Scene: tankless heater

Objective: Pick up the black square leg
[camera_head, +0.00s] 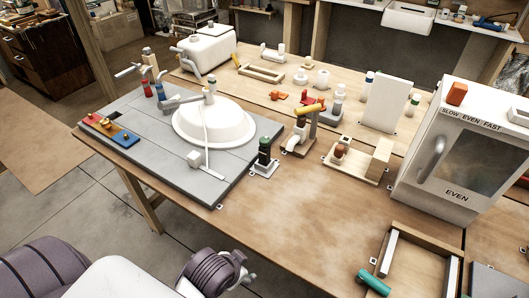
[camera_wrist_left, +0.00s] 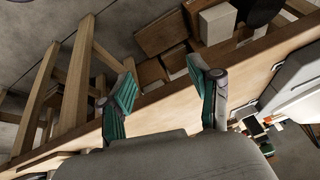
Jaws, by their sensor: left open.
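I cannot make out a thing that is clearly the black square leg. A dark upright block with a green top (camera_head: 264,152) stands on a small white base, right of the grey board on the bench; its exact shape is too small to tell. In the left wrist view my left gripper (camera_wrist_left: 162,90) is open, with teal pads spread apart and nothing between them. It is near a long wooden edge. In the head view my left arm shows at the bottom left, but its fingertips are not clear. My right gripper is not in view.
The wooden bench (camera_head: 255,225) has a clear front middle. A grey board (camera_head: 150,130) carries a white dome (camera_head: 214,125). A white oven-like box (camera_head: 455,150) stands at right. A teal cylinder (camera_head: 374,282) lies by a wooden frame (camera_head: 420,250). Cardboard boxes (camera_wrist_left: 160,33) show in the wrist view.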

